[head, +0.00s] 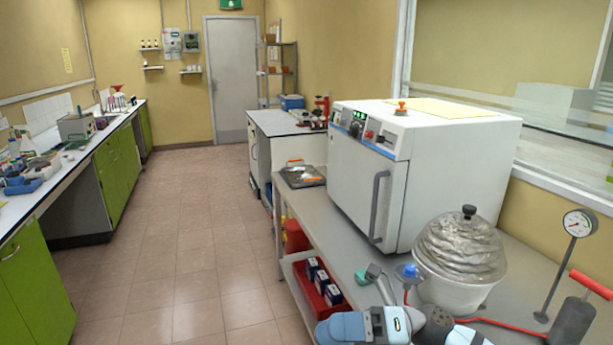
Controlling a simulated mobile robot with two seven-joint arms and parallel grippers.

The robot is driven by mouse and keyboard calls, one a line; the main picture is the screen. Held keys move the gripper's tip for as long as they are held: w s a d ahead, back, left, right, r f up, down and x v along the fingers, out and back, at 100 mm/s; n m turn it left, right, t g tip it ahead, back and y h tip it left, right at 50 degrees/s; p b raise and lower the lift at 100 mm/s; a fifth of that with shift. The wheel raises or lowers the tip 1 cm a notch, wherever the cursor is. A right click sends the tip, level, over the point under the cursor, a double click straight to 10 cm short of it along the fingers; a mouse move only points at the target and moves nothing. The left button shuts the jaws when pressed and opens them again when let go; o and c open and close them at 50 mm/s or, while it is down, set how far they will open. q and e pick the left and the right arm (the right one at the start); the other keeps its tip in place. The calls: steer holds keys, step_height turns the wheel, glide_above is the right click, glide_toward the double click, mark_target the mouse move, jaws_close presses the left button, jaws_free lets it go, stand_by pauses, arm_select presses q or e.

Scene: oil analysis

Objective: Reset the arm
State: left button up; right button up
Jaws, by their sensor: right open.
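My right arm comes in at the bottom, with its light blue and grey links in front of the grey bench. My right gripper (372,275) is small in the picture, over the front part of the bench, left of the white pot. It is open, and I see nothing held in it. A small teal piece shows at its tip; I cannot tell whether it belongs to the gripper. My left gripper is not in view.
On the grey bench (312,215) stand a white oven (425,170), a foil-covered white pot (455,260), a pressure gauge (578,224) and a pump with a red handle (572,318). A red bin (322,280) sits on the lower shelf. The tiled floor (190,240) is clear.

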steer(key=w+d+f+m+t+h, duration=0.1)
steer(key=d+f+m+t+h, duration=0.35)
steer(key=f+m+t, duration=0.85)
steer(key=d+f+m+t+h, duration=0.4)
steer(key=m+t+h, duration=0.25)
steer(key=m, duration=1.25)
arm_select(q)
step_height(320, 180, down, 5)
arm_select(e)
steer(key=s+d+f+m+g+h, duration=0.3)
steer(key=s+f+m, duration=0.2)
steer(key=s+f, duration=0.25)
steer(key=s+d+f+m+g+h, duration=0.2)
steer(key=s+d+f+m+g, duration=0.15)
steer(key=s+f, duration=0.4)
arm_select(q)
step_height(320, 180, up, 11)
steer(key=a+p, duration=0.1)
steer(key=p, duration=1.2)
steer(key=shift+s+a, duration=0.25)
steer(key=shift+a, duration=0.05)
arm_select(e)
step_height(320, 180, up, 9)
steer(key=shift+w+d+m+t+h, duration=0.15)
steer(key=shift+m+t+h, duration=0.15)
steer(key=shift+m+t, duration=0.1)
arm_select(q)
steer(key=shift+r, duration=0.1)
